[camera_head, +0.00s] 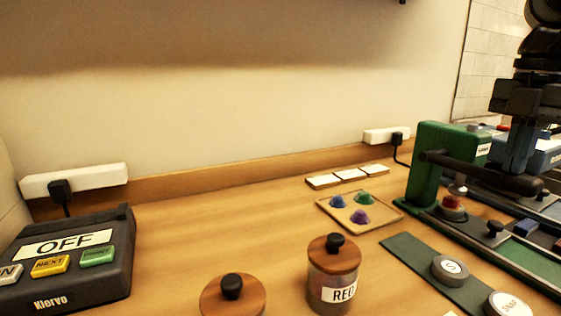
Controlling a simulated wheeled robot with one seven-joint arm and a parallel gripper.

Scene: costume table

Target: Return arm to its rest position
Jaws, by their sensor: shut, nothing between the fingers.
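My dark arm comes down at the right edge of the head view. My gripper (518,160) is at its lower end, pointing down, with its fingers together and nothing seen between them. It is over the right side of the table, by the black bar of a green press (435,165). The picture does not show whether the fingertips touch the bar. The upper part of my arm is cut off by the frame edge.
A grey OFF box (75,265) stands at left. Two wooden-lidded jars, one a RED jar (333,275), stand front centre. A small tray (360,211) holds coloured domes. A green strip (408,250) bears round pieces. The left-middle table (190,235) is clear.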

